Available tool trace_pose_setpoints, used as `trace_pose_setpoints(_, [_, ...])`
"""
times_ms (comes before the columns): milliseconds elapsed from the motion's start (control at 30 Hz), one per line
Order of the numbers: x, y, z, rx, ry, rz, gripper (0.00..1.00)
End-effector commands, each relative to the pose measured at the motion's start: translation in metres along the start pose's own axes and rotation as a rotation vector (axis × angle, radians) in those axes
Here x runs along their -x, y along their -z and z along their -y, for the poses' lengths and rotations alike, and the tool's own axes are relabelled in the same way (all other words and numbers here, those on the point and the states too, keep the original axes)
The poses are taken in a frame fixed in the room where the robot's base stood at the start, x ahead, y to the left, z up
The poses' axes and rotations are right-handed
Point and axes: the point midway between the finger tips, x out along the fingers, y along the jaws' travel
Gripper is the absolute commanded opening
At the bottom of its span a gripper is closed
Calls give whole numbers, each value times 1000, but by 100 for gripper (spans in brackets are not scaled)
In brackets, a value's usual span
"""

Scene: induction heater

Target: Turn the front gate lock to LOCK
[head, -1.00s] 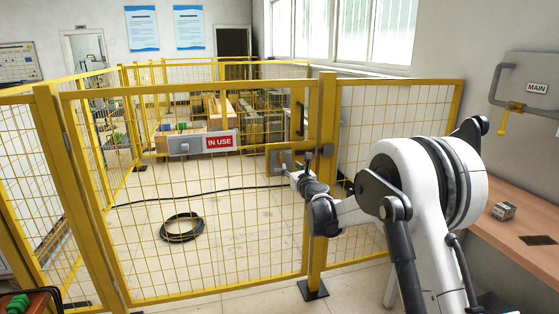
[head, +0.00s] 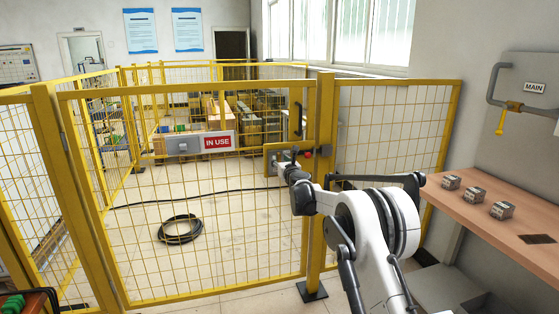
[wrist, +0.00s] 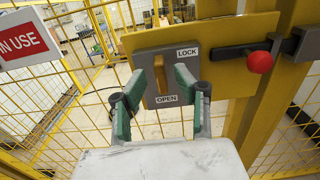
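The front gate lock shows in the wrist view as a grey plate (wrist: 144,69) on a yellow panel (wrist: 232,40). Its tan turn handle (wrist: 160,74) stands roughly upright. The LOCK label (wrist: 187,51) is at the plate's upper right and the OPEN label (wrist: 167,99) at its bottom. My gripper (wrist: 158,74) is open, with one green-padded finger on each side of the handle in the picture. Gaps show between fingers and handle; I cannot tell the depth between them. In the head view my wrist mostly hides the lock, and the yellow panel (head: 270,157) shows behind it.
A bolt with a red knob (wrist: 260,62) sits right of the lock. The yellow mesh gate carries an IN USE sign (head: 217,142). A gate post (head: 319,200) stands right of my gripper. A bench (head: 480,212) with small blocks is at right.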

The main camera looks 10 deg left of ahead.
Motion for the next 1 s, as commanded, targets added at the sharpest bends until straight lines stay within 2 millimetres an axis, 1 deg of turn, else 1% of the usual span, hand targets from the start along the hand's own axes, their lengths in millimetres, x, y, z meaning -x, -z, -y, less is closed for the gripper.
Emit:
trace_pose_setpoints(100, [-12, 1, 0, 0, 0, 0, 30])
trace_pose_setpoints(233, [-20, 0, 0, 0, 0, 0, 30])
trace_pose_setpoints(400, [-23, 0, 0, 0, 0, 0, 30])
trace_pose_setpoints(633, [-23, 0, 0, 0, 0, 0, 30])
trace_pose_setpoints(667, [-23, 0, 0, 0, 0, 0, 28])
trace_pose_setpoints(867, [-23, 0, 0, 0, 0, 0, 1])
trace_pose_setpoints(1000, [-23, 0, 0, 0, 0, 0, 0])
